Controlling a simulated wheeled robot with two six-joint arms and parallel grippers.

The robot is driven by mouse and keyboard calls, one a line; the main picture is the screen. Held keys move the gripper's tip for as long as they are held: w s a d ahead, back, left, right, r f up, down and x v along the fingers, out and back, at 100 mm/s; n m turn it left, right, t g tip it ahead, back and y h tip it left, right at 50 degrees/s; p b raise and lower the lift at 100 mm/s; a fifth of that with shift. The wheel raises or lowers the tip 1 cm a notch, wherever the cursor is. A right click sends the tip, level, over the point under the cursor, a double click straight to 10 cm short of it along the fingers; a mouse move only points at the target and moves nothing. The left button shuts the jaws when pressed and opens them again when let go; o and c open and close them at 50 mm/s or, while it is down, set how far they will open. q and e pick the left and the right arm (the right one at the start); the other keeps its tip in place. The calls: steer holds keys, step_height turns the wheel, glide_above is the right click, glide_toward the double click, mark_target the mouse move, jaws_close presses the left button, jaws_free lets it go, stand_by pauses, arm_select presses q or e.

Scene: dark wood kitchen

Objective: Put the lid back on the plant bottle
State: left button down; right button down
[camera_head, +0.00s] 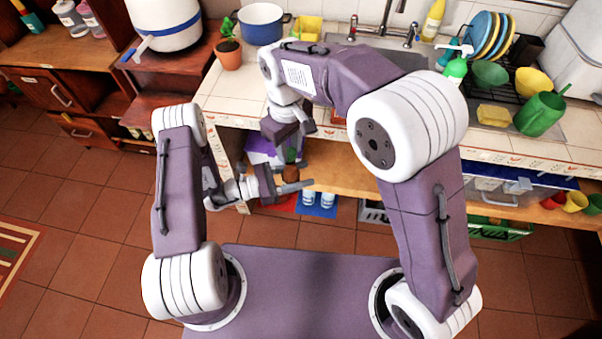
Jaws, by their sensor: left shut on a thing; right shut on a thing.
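My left gripper (287,186) is in front of the counter, its fingers pointing right, shut around a small dark brown thing (291,157) that looks like the plant bottle and stands roughly upright. My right gripper (290,134) is directly above it, pointing down, and is shut. What it holds, likely the lid, is mostly hidden by its fingers. The two grippers are close together, one above the other. I cannot tell whether the lid touches the bottle.
The tiled counter edge (236,115) and the lower wooden shelf (345,170) are just behind the grippers. A potted plant (229,52) and a blue pot (262,24) stand on the counter. A green watering can (540,113) is at the right.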

mark_target(291, 175)
steer(key=shift+f, duration=0.2)
stand_by(0.6)
steer(key=shift+f, duration=0.8)
steer(key=shift+f, duration=0.55)
